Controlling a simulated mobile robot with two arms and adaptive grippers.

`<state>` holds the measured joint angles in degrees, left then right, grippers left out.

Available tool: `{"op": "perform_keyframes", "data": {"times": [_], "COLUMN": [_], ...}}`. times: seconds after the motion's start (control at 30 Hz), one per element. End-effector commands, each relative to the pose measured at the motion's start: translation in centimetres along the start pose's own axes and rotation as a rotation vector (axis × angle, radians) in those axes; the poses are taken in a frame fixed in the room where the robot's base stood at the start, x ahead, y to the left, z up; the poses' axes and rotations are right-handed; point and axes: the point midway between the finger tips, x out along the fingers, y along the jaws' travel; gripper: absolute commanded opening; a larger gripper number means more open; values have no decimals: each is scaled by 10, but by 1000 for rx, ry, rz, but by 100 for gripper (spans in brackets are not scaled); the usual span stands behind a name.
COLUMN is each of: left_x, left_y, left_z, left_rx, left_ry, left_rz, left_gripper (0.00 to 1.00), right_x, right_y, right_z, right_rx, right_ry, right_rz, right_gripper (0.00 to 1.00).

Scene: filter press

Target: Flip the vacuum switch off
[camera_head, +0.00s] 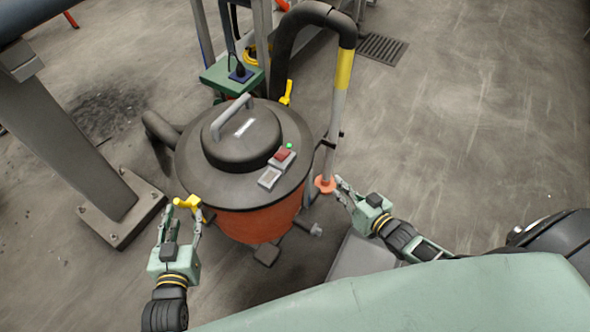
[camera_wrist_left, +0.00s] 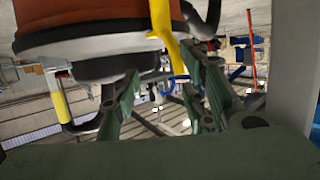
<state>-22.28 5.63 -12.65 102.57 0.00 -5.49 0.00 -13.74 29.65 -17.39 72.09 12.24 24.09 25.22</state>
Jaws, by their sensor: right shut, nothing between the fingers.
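The vacuum (camera_head: 255,222) is an orange drum with a dark grey lid (camera_head: 200,165) and a grey top handle (camera_head: 231,117). On the front right of the lid sits a red switch (camera_head: 282,155) in a pale housing, with a lit green lamp (camera_head: 289,146) behind it. My left gripper (camera_head: 186,208) is open at the drum's front left, by a yellow latch (camera_head: 190,202). The latch also shows in the left wrist view (camera_wrist_left: 165,30), beyond the parted fingers (camera_wrist_left: 164,98). My right gripper (camera_head: 341,189) is shut and empty, right of the drum near the wand's orange end.
A pale box (camera_head: 269,178) sits beside the switch. A dark hose (camera_head: 285,45) arches into a wand (camera_head: 337,115) standing right of the vacuum. A grey post (camera_head: 75,150) stands at left. Floor at right is open.

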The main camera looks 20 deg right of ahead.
Motion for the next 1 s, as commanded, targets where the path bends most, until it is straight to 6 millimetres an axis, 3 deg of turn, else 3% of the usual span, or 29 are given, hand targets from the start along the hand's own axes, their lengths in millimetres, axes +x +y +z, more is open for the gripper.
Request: {"op": "perform_keyframes", "data": {"times": [0.07,0.2,0.3,0.4,0.6,1.0], "left_x": [1,-28,-54,-75,-93,-96], "left_y": [3,6,7,7,7,8], "left_z": [-39,-118,-159,-186,-208,-212], "left_rx": [-1,-4,-7,-8,-9,-10], "left_ry": [160,392,518,602,661,686], "left_rz": [4,10,12,14,15,16], "left_gripper": [40,40,40,40,40,40], "right_x": [16,20,14,8,1,7], "right_y": [-8,-33,-50,-62,-71,-73], "right_z": [-16,-63,-87,-103,-117,-120], "right_rx": [27,90,126,153,176,175], "right_ry": [124,294,376,427,460,460], "right_rz": [-90,-246,-338,-405,-452,-450], "right_gripper": [0,0,0,0,0,0]}}
